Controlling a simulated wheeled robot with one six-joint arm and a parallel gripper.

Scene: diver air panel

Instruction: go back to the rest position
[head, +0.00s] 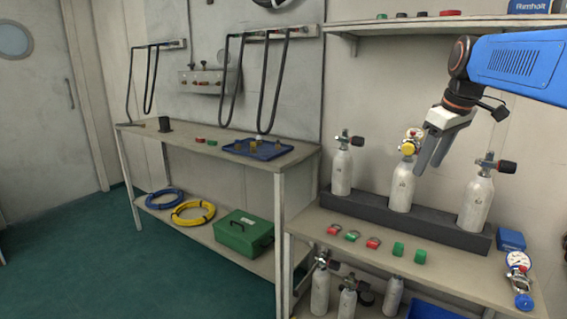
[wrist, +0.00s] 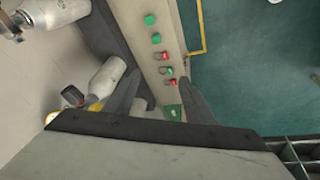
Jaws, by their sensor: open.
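My gripper (head: 430,154) hangs from my blue arm at the right of the head view, fingers pointing down. It is beside the middle white cylinder (head: 401,188), which has a yellow knob (head: 407,147) on its valve. The gripper is open and I see nothing between its fingers. In the wrist view the two dark fingers of my gripper (wrist: 160,92) are spread apart above the bench edge, with red and green pieces (wrist: 164,55) showing beyond them.
White cylinders, left (head: 342,170) and right (head: 474,203), stand in a dark rack (head: 345,207). Red and green tags (head: 373,243) lie on the bench before it. A gauge (head: 518,262) is at right. A shelf (head: 440,24) runs above. Green floor (head: 80,250) is open at left.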

